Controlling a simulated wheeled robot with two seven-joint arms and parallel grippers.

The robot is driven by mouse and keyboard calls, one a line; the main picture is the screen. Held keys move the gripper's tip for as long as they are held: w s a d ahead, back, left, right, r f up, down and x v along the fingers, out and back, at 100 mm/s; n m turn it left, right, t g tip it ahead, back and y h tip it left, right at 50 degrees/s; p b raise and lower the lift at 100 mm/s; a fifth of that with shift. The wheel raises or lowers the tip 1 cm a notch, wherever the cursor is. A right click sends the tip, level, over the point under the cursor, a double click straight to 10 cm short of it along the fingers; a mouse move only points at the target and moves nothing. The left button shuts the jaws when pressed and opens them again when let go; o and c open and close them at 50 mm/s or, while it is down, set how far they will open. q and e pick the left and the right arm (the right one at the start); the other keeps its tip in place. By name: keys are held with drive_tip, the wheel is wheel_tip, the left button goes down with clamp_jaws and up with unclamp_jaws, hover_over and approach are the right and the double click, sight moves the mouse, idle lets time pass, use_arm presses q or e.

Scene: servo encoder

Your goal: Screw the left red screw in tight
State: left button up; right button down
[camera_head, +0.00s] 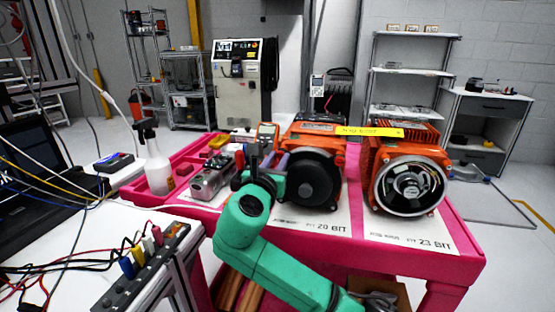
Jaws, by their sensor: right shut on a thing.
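My right arm is green and reaches up from the bottom centre. Its dark gripper (256,168) is at the front of the left orange motor (318,142), just right of a grey metal servo part (212,179). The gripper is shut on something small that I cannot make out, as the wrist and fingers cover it. A small red piece (239,159) shows just left of the gripper. I cannot tell if it is the left red screw. My left gripper is not in view.
A pink table (440,243) carries both motors, including the right orange motor (405,172). A power strip (140,270) with cables lies at the front left.

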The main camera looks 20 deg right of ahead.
drive_tip(key=m+p, duration=0.1)
drive_tip(key=m, duration=0.1)
drive_tip(key=shift+r+m, duration=0.1)
drive_tip(key=shift+m, duration=0.3)
drive_tip(key=shift+m+p, duration=0.65)
drive_tip(key=shift+m, duration=1.25)
drive_tip(key=c, duration=0.7)
unclamp_jaws()
drive_tip(key=b+v, duration=0.1)
drive_tip(key=v, duration=1.3)
drive_tip(key=shift+s+a, duration=0.1)
drive_tip(key=shift+s, duration=0.2)
